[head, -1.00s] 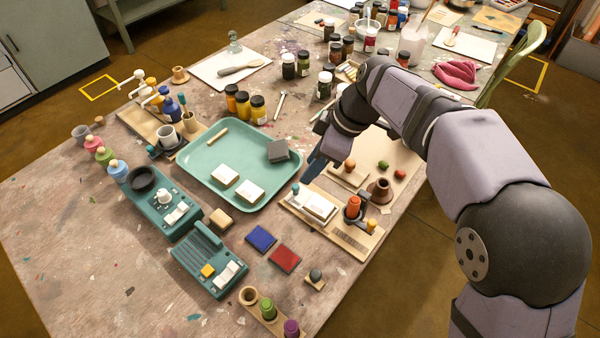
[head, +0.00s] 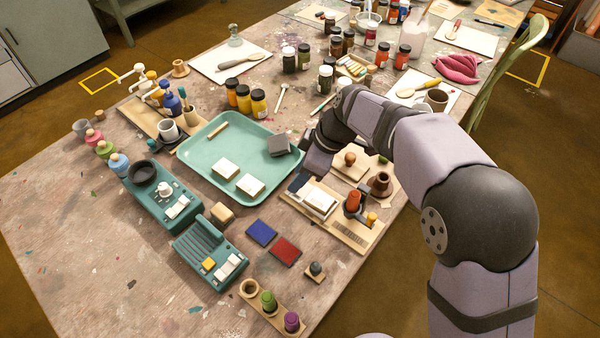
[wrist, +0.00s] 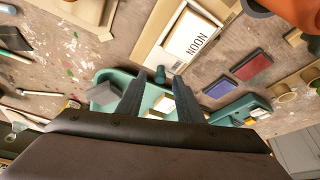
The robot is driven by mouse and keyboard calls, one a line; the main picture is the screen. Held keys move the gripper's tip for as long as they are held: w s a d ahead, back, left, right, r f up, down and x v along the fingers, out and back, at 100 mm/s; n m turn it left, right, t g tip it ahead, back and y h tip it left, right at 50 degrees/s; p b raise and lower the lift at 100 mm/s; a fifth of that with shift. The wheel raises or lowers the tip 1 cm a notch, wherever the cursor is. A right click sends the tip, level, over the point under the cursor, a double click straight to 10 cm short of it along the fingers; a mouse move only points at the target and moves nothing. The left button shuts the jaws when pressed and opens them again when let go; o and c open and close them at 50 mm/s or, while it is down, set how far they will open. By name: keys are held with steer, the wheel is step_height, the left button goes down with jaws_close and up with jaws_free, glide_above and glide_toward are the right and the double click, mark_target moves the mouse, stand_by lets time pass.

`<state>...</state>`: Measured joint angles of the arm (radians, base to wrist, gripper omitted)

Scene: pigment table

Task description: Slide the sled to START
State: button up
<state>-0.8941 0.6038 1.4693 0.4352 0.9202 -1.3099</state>
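A white block (head: 320,202) sits on a pale wooden board (head: 352,238) right of the green tray; I take it to be the sled. No START mark is readable.
The green tray (head: 205,180) with white blocks lies close to the left. An orange-topped piece (head: 353,202) and a brown pot (head: 381,185) stand right of the block. Blue (head: 261,233) and red (head: 285,250) pads lie in front, with bare table around them.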

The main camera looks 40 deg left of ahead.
mark_target(313, 195)
jaws_close()
steer(key=shift+d+f+b, duration=0.15)
steer(key=shift+d+b, duration=0.25)
steer(key=shift+d, duration=0.1)
steer(key=d+b, duration=0.2)
steer(key=d, duration=0.3)
steer(key=shift+a, duration=0.1)
jaws_free()
steer(key=shift+r, duration=0.2)
